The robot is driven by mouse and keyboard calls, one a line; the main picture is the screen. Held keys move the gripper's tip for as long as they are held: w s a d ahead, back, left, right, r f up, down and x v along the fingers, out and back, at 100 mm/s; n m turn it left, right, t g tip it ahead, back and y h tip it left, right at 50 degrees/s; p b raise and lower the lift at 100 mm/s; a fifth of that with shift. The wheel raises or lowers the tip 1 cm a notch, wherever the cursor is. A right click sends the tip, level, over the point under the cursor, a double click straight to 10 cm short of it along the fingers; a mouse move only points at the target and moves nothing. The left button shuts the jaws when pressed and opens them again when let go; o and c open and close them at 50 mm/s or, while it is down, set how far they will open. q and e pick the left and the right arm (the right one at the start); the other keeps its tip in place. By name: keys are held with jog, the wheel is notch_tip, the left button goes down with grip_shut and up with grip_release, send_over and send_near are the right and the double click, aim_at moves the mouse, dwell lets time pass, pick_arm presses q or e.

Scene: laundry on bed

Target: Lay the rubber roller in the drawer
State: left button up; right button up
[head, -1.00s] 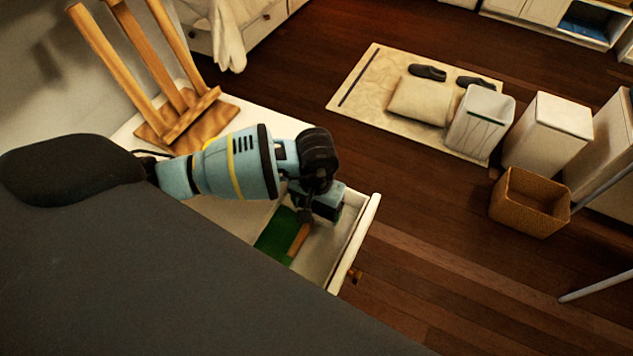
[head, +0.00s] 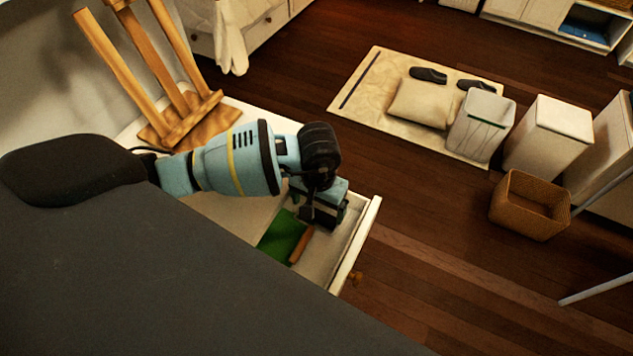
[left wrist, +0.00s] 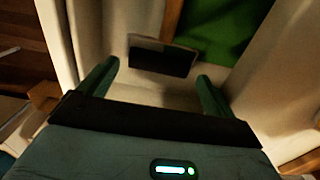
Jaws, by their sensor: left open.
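The rubber roller lies in the open drawer (head: 358,243). Its wooden handle (head: 301,246) shows in the head view beside a green flat thing (head: 280,235). In the left wrist view its black roller part (left wrist: 162,58) lies on the drawer floor, with the handle (left wrist: 172,18) running away from it. My left gripper (head: 310,215) is over the drawer, open and empty. In the left wrist view its two fingers (left wrist: 158,72) stand apart on either side of the black part, clear of it. The roller's head is hidden by my gripper in the head view. My right gripper is not in view.
A wooden easel-like stand (head: 175,115) is on the white top behind my left arm. A wicker basket (head: 530,205), white bins (head: 482,125) and a mat (head: 365,100) with a cushion and dark shoes are on the floor. The drawer walls are close to my gripper.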

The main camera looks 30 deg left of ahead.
pick_arm(q)
notch_tip(320, 180, up, 10)
jog(key=shift+r, duration=0.15)
dwell(0.4)
